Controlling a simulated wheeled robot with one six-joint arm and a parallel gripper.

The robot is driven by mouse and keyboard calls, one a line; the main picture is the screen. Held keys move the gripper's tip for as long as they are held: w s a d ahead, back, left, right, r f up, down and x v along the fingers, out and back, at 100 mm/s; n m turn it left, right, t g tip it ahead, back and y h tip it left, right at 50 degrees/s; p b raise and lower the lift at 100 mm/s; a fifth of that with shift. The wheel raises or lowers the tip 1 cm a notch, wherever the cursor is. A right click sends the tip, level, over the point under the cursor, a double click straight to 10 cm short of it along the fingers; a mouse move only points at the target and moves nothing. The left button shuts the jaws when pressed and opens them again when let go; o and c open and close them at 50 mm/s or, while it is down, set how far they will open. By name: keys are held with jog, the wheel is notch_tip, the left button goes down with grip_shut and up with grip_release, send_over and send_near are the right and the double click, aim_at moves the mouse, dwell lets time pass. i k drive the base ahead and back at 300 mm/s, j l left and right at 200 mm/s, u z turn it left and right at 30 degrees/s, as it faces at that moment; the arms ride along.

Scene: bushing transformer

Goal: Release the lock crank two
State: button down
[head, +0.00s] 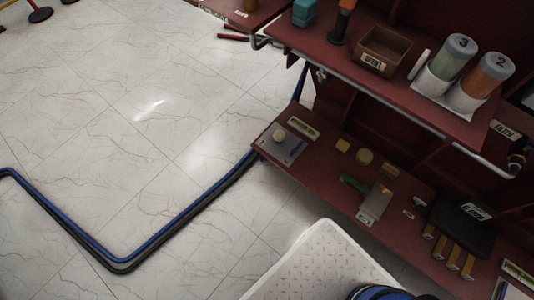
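I cannot make out a lock crank in the head view. A black handle with an orange top (341,22) stands upright on the upper shelf; I cannot tell what it is. Two cylinders marked 3 (456,58) and 2 (490,74) lean in white holders at the right of that shelf. My gripper is not in view.
The dark red rack has an upper shelf (425,100) and a lower shelf (322,165) with small parts, a green-handled tool (354,184) and a black box (462,226). An open brown box (384,50) stands above.

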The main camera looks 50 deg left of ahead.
aim_at(297, 147)
jog(key=u, duration=1.5)
